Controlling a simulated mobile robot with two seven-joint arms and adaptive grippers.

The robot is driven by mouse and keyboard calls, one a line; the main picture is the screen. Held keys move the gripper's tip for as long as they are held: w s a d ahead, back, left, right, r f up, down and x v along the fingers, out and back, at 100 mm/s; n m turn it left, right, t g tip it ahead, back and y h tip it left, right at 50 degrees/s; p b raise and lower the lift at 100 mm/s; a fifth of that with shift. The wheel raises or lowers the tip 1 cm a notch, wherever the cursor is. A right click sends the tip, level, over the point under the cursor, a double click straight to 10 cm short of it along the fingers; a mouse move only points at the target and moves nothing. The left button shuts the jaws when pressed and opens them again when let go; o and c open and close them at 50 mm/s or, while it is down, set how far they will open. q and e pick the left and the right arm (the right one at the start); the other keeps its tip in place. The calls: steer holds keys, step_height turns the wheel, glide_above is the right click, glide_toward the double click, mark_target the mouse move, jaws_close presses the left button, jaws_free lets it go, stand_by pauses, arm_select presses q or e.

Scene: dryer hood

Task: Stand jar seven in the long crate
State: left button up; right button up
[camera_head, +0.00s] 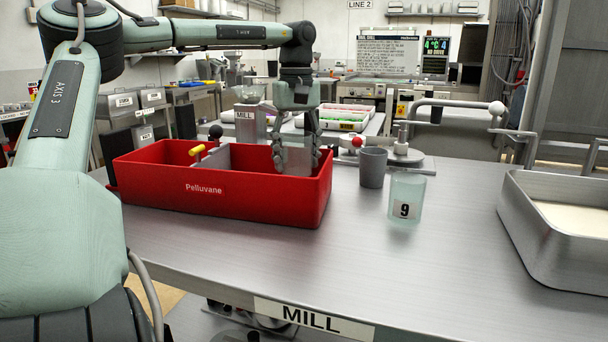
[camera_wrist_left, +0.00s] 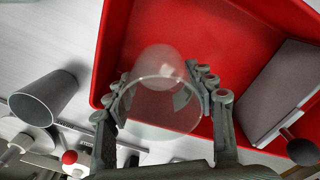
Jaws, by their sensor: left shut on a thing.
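My left gripper (camera_head: 296,160) points down into the right end of the long red crate (camera_head: 215,195), which is marked "Pelluvane". Its fingers are shut on a clear, frosted jar (camera_wrist_left: 158,105). In the left wrist view the jar's round rim faces the camera, with the red crate floor behind it. No number shows on the held jar, and the crate's front wall hides its lower part in the head view. I cannot tell whether its base touches the crate floor. My right gripper is not in view.
A frosted jar marked 9 (camera_head: 406,197) stands on the steel table right of the crate, beside a grey cup (camera_head: 372,167). A grey divider (camera_wrist_left: 280,90) with a handle stands inside the crate. A metal tray (camera_head: 560,248) is at far right.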

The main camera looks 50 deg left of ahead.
mark_target(304, 175)
arm_select(q)
steer(key=shift+w+d+f, duration=0.2)
steer(key=shift+w+f, duration=0.45)
steer(key=shift+w, duration=0.2)
step_height(304, 175, down, 3)
steer(key=shift+f, duration=0.4)
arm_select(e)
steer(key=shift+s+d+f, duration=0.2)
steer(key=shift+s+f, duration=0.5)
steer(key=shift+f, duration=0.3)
arm_select(q)
steer(key=shift+f, duration=0.2)
steer(key=o, duration=0.8)
steer(key=shift+o, duration=0.2)
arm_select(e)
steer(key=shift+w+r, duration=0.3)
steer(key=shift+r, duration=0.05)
arm_select(q)
steer(key=shift+r, duration=0.15)
